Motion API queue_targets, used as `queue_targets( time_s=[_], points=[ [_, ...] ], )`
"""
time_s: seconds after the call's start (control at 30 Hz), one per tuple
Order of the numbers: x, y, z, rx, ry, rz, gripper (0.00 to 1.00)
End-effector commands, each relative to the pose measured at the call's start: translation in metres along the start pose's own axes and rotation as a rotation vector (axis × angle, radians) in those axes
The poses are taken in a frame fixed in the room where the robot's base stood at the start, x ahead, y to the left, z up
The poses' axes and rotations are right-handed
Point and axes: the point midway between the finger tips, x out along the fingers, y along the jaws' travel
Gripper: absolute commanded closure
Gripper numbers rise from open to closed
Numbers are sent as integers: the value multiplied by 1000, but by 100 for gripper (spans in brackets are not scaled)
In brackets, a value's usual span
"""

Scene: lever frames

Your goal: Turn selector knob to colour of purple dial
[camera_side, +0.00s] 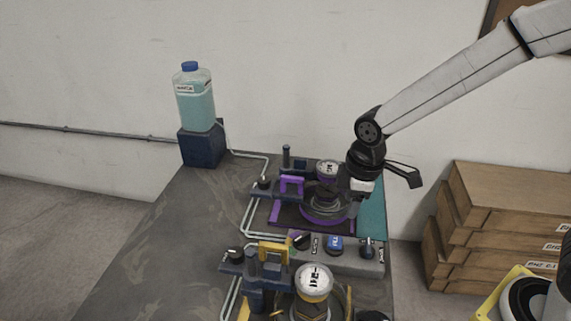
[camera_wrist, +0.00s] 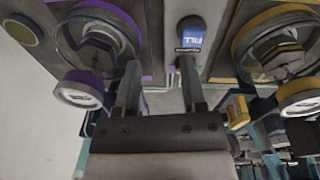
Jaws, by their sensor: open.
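The purple dial station (camera_side: 300,218) stands at the back of the table, with a white round gauge (camera_side: 327,168) and a purple handle (camera_side: 291,183). In the wrist view its purple ring (camera_wrist: 132,22) and purple-rimmed gauge (camera_wrist: 78,90) are at upper left. A grey panel (camera_side: 350,263) in front carries a dark knob (camera_side: 302,240), a blue FILL piece (camera_side: 335,243) and another dark knob (camera_side: 367,249); which one is the selector is unclear. My gripper (camera_side: 360,187) is open above the purple station's right side. In the wrist view its fingers (camera_wrist: 158,65) are apart, with nothing visible between them.
A yellow station (camera_side: 272,249) with a white gauge (camera_side: 313,281) stands nearest the side camera. A bottle of teal liquid (camera_side: 195,100) stands on a dark block (camera_side: 203,146) at the back left. Stacked wooden boxes (camera_side: 500,225) are at right. The table's left part is clear.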

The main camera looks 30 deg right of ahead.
Motion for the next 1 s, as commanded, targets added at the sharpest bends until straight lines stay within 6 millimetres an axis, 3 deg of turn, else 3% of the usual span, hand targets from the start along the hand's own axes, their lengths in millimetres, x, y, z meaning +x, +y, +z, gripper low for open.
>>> queue_targets(
  time_s=[0.2,0.4,0.6,1.0],
  points=[
    [2,-12,-53,-406,-33,-47,47],
    [4,-24,-84,-671,-50,-83,47],
    [4,-29,-95,-770,-55,-96,47],
    [14,-30,-94,-772,-56,-97,47]
  ],
)
